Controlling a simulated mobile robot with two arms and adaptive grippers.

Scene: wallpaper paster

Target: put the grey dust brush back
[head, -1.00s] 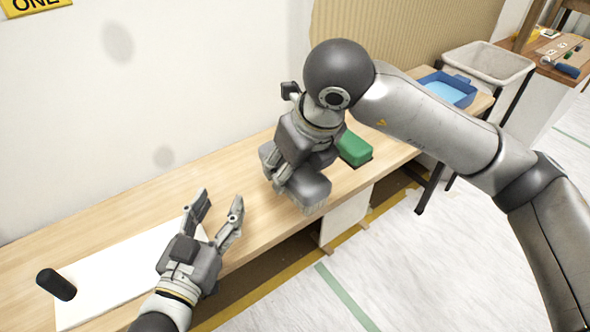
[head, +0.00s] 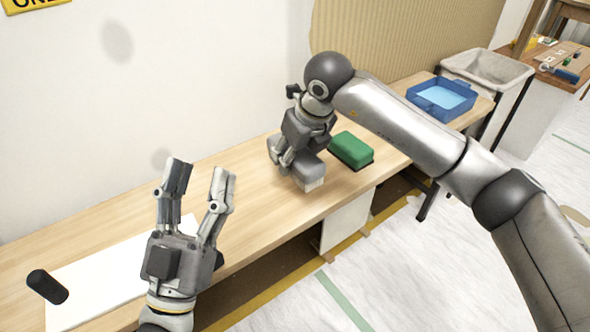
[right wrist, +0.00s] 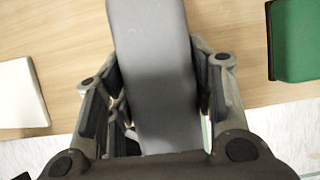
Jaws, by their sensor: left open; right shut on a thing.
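In the right wrist view the grey brush (right wrist: 158,75) lies between the two fingers (right wrist: 160,90). I cannot tell whether the bristles touch the bench top. My left gripper (head: 197,178) is open and empty, fingers up, in front of the white sheet at the left.
The green block (head: 351,149) sits on the wooden bench (head: 250,200). The white sheet (head: 110,275) and a black cylinder (head: 47,286) are at the left end. A blue tray (head: 441,97) is at the right end, beside a grey bin (head: 487,70). Bench between sheet and grey brush is clear.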

